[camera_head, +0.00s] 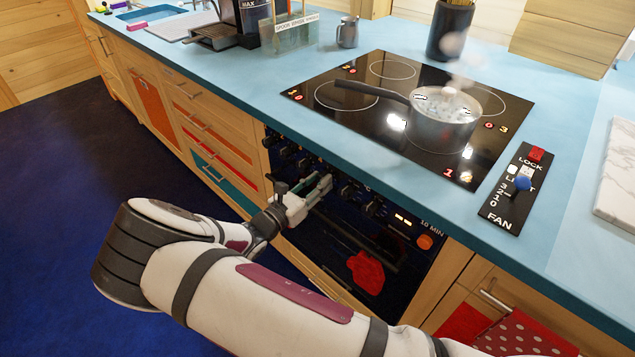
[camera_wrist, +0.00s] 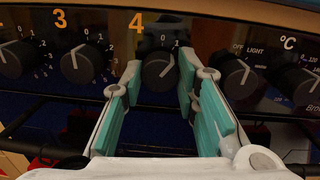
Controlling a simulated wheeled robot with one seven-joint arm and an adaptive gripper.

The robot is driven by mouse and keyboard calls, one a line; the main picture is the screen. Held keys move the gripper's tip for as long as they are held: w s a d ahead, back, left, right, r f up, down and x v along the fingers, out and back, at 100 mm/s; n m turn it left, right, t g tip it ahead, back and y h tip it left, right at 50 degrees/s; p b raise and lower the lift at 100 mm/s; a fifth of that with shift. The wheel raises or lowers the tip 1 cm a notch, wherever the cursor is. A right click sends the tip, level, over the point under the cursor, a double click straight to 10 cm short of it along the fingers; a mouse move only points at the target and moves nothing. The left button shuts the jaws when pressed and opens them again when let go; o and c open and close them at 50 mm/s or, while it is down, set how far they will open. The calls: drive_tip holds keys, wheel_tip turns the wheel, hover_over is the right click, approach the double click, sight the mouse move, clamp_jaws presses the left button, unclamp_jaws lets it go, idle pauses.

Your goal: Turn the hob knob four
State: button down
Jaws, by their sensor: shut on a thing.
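Hob knob four (camera_wrist: 157,71) is a round black knob under an orange 4 on the dark cooker front, in the middle of the wrist view. A pale pointer line on it seems to slant to the upper right. My gripper (camera_wrist: 160,75) is shut on the knob, with one teal-padded finger at its left side and one at its right. In the head view my gripper (camera_head: 322,187) is at the row of knobs on the cooker front, and it hides knob four there.
Knob three (camera_wrist: 82,63) is just left, and the light knob (camera_wrist: 238,75) just right, of my fingers. The blue worktop edge overhangs the panel. A steaming pan (camera_head: 443,120) stands on the black hob (camera_head: 330,105). A red mitt (camera_head: 367,272) shows lower on the cooker front.

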drive_tip(key=n, duration=0.6)
drive_tip(key=shift+s+a+f+n, duration=0.1)
drive_tip(key=shift+n, duration=0.3)
idle(0.4)
drive_tip(key=c, duration=1.2)
unclamp_jaws()
drive_tip(key=v, duration=1.2)
drive_tip(key=shift+r, duration=0.25)
drive_tip(key=shift+r, duration=0.1)
